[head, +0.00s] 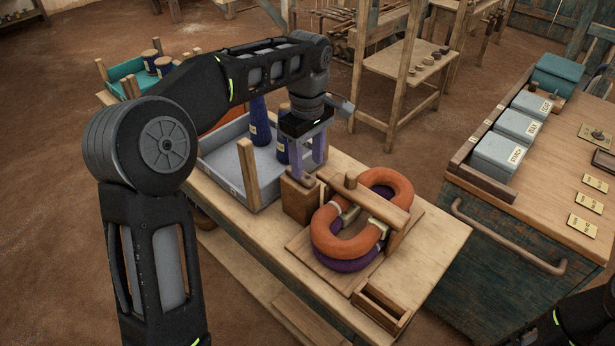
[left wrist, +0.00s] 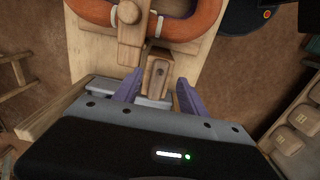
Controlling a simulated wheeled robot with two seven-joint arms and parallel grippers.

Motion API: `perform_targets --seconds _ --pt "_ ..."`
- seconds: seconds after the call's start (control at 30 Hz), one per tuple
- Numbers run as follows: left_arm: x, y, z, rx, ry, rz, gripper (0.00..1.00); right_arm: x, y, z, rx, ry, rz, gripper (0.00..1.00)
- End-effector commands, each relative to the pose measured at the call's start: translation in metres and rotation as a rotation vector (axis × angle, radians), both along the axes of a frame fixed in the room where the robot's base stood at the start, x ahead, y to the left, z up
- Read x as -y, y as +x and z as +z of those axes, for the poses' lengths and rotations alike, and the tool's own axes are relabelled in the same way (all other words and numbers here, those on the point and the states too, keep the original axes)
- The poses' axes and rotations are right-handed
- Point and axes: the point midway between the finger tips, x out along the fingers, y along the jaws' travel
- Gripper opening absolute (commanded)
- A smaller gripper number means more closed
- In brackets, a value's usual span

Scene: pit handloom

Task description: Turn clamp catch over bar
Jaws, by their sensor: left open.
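The wooden clamp bar (head: 372,201) lies across an orange ring-shaped hank (head: 396,184) and a purple hank (head: 345,265) under it, on a wooden board. The bar's near end also shows in the left wrist view (left wrist: 131,48). The wooden clamp catch (left wrist: 157,78) stands beside that end, not over the bar, with a dark pin in it. My left gripper (head: 308,172) points down over the post block (head: 299,201). In the left wrist view its purple fingers (left wrist: 157,88) are open, either side of the catch; contact cannot be told.
A grey tray (head: 227,160) with blue cones stands left of the clamp on the table. A small open wooden box (head: 382,308) sits at the front edge. A cabinet (head: 520,240) with grey lidded boxes stands to the right. Bare tabletop (head: 440,235) lies right of the clamp.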

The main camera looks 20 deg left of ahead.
Motion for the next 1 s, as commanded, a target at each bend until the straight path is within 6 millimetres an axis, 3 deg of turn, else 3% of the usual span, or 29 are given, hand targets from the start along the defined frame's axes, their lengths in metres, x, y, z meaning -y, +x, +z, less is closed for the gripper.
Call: perform_targets --seconds 0.3,0.6,1.0 --pt "0.000 -0.001 -0.037 -0.001 -0.001 -0.001 0.49 0.000 0.001 0.005 0.001 0.001 0.001 0.49" --pt "0.000 0.000 -0.040 0.001 0.000 -0.001 0.49 0.000 0.000 0.004 0.001 0.000 0.001 0.49" --pt "0.000 0.000 -0.039 0.001 0.000 -0.001 0.16 0.000 0.000 0.004 0.001 0.000 0.001 0.49"
